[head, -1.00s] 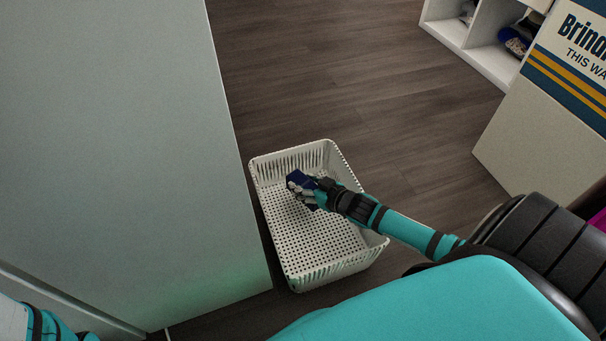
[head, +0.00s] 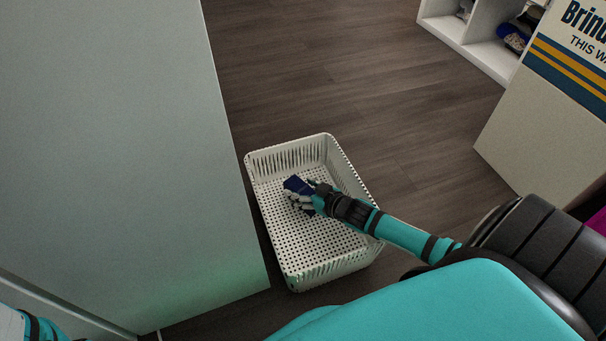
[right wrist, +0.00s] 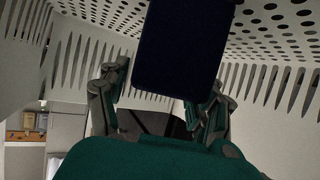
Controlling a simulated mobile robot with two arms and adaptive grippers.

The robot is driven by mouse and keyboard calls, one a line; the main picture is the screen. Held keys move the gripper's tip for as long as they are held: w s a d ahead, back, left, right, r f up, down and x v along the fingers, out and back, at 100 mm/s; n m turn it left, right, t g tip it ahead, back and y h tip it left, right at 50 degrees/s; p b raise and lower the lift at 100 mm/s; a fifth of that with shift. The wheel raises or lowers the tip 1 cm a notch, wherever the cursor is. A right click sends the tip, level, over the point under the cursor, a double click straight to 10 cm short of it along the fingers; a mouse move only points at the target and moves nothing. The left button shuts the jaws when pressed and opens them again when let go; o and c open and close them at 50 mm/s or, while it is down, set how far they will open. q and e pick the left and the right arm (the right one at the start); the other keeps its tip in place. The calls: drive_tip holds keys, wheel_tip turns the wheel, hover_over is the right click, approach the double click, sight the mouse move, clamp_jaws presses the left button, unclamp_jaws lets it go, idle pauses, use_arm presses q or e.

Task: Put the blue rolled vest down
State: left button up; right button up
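The blue rolled vest (head: 298,184) is a small dark blue roll inside the white basket (head: 312,268), toward its far half. My right gripper (head: 303,200) reaches into the basket from the right and is at the vest. In the right wrist view, the vest (right wrist: 182,45) lies between the fingers (right wrist: 160,100). A gap shows between the left finger and the vest, and the right finger is partly hidden by it, so the gripper looks open. Whether the vest rests fully on the basket floor is hard to tell. My left gripper is not in view.
A tall pale grey panel (head: 110,140) stands close along the basket's left side. A cardboard-coloured box with printed stripes (head: 545,130) stands at the right. White shelving (head: 480,50) is at the back right. The wooden floor (head: 300,70) behind the basket is clear.

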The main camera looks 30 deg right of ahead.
sight(301, 187)
drive_tip(key=shift+o, duration=0.3)
drive_tip(key=shift+r, duration=0.2)
drive_tip(key=p+v, duration=0.4)
drive_tip(key=v, duration=0.1)
drive_tip(key=shift+r, duration=0.15)
drive_tip(key=shift+p+v, duration=0.75)
drive_tip(key=shift+v, duration=0.15)
drive_tip(key=shift+s, duration=0.35)
